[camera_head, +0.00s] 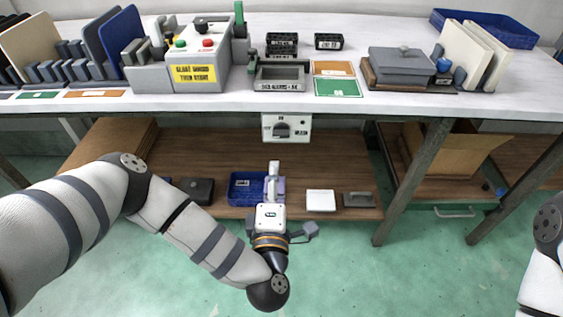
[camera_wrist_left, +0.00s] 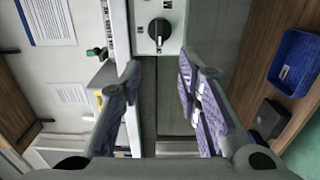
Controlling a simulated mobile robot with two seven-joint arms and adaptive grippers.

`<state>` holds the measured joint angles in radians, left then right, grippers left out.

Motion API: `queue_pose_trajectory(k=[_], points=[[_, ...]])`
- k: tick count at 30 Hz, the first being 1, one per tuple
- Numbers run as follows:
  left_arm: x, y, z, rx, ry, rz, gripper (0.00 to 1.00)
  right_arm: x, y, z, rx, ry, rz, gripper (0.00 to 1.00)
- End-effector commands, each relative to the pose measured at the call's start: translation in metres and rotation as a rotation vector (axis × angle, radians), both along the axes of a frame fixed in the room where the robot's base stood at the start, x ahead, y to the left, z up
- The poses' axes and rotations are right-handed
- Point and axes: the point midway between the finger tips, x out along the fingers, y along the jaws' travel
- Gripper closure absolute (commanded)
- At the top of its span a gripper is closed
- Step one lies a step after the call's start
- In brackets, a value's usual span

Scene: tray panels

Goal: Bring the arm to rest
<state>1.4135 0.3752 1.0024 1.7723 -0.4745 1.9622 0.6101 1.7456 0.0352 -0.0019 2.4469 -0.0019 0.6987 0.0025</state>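My left gripper (camera_head: 273,180) is in front of the table, over the front of the lower shelf in the head view. In the left wrist view, its purple-padded fingers (camera_wrist_left: 159,68) are spread apart with nothing held between them. A white switch box with a dark rotary knob (camera_head: 282,129) hangs under the table's front edge, beyond the gripper. The knob (camera_wrist_left: 159,28) also shows in the left wrist view, ahead of the fingertips and apart from them. Part of my right arm (camera_head: 545,255) shows at the right edge; its gripper is out of view.
The white table (camera_head: 205,103) carries a control box with buttons (camera_head: 195,58), a grey lidded box (camera_head: 402,65) and upright panels (camera_head: 470,52). On the wooden lower shelf (camera_head: 340,160), a blue bin (camera_head: 240,187) sits close to the gripper. The green floor in front is clear.

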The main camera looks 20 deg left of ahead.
Motion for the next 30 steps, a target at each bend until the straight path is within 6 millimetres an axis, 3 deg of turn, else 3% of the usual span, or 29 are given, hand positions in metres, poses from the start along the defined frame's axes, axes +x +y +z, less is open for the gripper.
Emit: queue_pose_trajectory(k=[4,7,8,10,12,14,16,18,21,25,30], points=[[-0.001,-0.006,-0.002,0.007,0.016,-0.024,0.69,0.001,0.0,0.001,0.0,-0.002,0.0,1.0],[-0.018,-0.044,-0.018,0.08,0.144,-0.208,0.69,0.005,0.0,0.006,0.0,-0.018,0.0,1.0],[-0.03,-0.061,-0.027,0.122,0.211,-0.301,0.69,0.008,0.0,0.008,0.0,-0.025,-0.001,1.0],[-0.077,-0.095,-0.058,0.26,0.4,-0.558,0.69,0.014,0.0,0.015,0.0,-0.047,-0.001,1.0],[-0.137,-0.106,-0.089,0.418,0.597,-0.806,0.69,0.02,0.0,0.021,0.0,-0.068,-0.001,1.0],[-0.192,-0.095,-0.11,0.547,0.766,-0.992,0.69,0.025,0.0,0.026,0.0,-0.084,-0.002,1.0],[-0.253,-0.064,-0.125,0.68,0.96,-1.176,0.69,0.03,0.0,0.031,0.0,-0.102,-0.003,1.0],[-0.304,-0.025,-0.127,0.784,1.138,-1.318,0.69,0.035,0.0,0.036,0.001,-0.117,-0.003,1.0],[-0.357,0.028,-0.116,0.872,1.353,-1.449,0.69,0.039,0.0,0.04,0.0,-0.134,-0.003,1.0],[-0.393,0.069,-0.1,0.91,1.521,-1.528,0.69,0.042,0.0,0.043,0.001,-0.143,-0.003,1.0],[-0.403,0.079,-0.095,0.913,1.569,-1.55,0.69,0.042,0.0,0.043,0.001,-0.143,-0.003,1.0]])
